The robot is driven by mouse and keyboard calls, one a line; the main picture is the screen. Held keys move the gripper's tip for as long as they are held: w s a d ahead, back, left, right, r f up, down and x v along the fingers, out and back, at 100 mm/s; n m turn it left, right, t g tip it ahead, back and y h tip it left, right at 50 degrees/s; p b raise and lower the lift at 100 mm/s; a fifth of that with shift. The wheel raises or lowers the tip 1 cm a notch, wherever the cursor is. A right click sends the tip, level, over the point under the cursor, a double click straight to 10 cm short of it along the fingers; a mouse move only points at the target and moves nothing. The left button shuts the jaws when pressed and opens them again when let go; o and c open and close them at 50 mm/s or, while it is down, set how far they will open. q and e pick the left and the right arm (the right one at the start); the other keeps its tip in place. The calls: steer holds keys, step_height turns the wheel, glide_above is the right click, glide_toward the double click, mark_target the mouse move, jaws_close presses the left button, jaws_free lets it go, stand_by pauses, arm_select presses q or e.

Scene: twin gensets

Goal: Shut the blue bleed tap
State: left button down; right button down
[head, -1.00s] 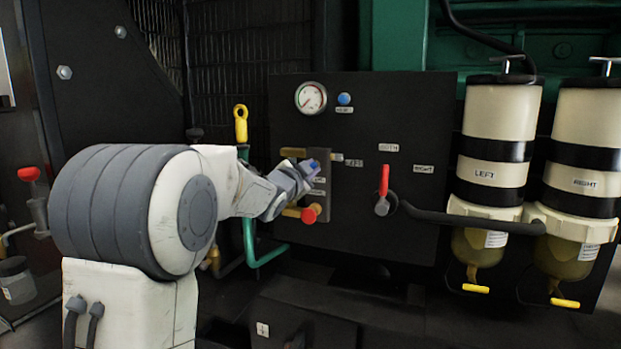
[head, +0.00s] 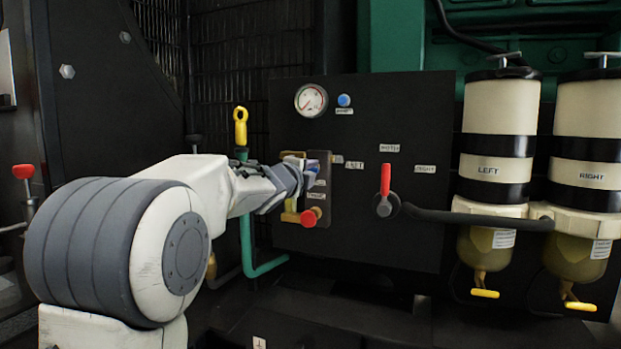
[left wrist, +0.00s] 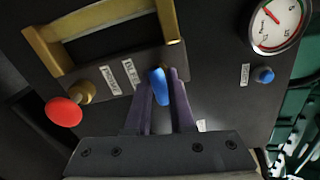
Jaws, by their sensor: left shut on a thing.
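The blue bleed tap (left wrist: 158,86) shows in the left wrist view as a blue lever beside the brass frame (left wrist: 45,48), near a label reading BLEED. My left gripper (left wrist: 162,98) has its two dark purple fingers on either side of the lever's rounded end and is shut on it. In the head view my left gripper (head: 298,180) reaches the small valve plate on the black panel, and the tap is mostly hidden behind it. How far the tap is turned I cannot tell. My right gripper is in neither current view.
A red knob (head: 308,218) sits just below the gripper. A gauge (head: 311,100) and a blue button (head: 344,100) are above. A red-handled lever (head: 385,182) is to the right, before the LEFT filter (head: 498,130) and RIGHT filter (head: 588,135).

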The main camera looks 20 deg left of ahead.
arm_select(q)
steer(key=shift+m+b, duration=0.6)
steer(key=shift+m, duration=0.9)
steer(key=c, duration=0.9)
jaws_free()
steer(key=shift+s+a+p, duration=0.2)
steer(key=shift+s+p, duration=0.3)
steer(key=shift+s, duration=4.75)
